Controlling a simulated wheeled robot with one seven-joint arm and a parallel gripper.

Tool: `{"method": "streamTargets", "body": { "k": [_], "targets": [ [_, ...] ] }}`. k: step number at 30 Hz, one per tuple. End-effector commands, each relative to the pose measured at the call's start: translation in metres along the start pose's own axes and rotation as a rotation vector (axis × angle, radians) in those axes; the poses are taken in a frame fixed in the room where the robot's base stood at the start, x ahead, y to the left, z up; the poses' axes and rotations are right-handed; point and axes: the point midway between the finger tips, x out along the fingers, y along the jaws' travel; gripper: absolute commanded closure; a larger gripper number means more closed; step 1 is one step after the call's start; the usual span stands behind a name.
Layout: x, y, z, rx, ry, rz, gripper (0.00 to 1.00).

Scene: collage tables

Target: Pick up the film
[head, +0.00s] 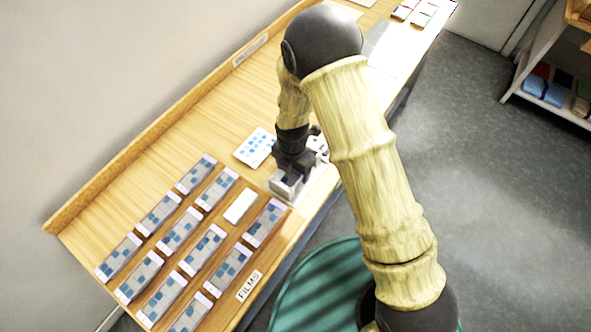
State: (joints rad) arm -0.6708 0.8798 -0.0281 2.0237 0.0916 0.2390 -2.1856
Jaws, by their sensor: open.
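Several film strips (180,230), grey with blue patches and pale ends, lie in slanted rows on the left part of the wooden table, by a "FILMS" label (249,285). A plain white piece (240,206) lies among them. I cannot tell which one is the film of the task. My gripper (288,175) is dark, points down and is open. It is right of the rows, over or at a small grey and white block (284,186) near the table's front edge. The gripper hides part of this block, and contact cannot be told.
The table (205,135) has a raised back rim along the wall. A white card with blue squares (255,148) lies left of my gripper. Small coloured items (412,12) lie at the far end. A shelf (550,95) stands at the right. Bare wood lies behind the rows.

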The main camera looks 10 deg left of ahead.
Motion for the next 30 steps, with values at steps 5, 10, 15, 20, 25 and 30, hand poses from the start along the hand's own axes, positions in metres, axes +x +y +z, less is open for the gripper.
{"method": "streamTargets", "body": {
  "k": [5,10,15,20,25,30],
  "targets": [
    [0.000,0.000,0.000,0.000,0.000,0.000,0.27],
    [0.000,0.000,0.000,0.000,0.000,0.000,0.41],
    [0.000,0.000,0.000,0.000,0.000,0.000,0.74],
    [0.000,0.000,0.000,0.000,0.000,0.000,0.75],
    [-0.003,0.000,0.000,0.000,0.000,0.001,0.75],
    [-0.016,0.001,0.001,0.001,-0.001,0.003,0.75]
  ]
}}
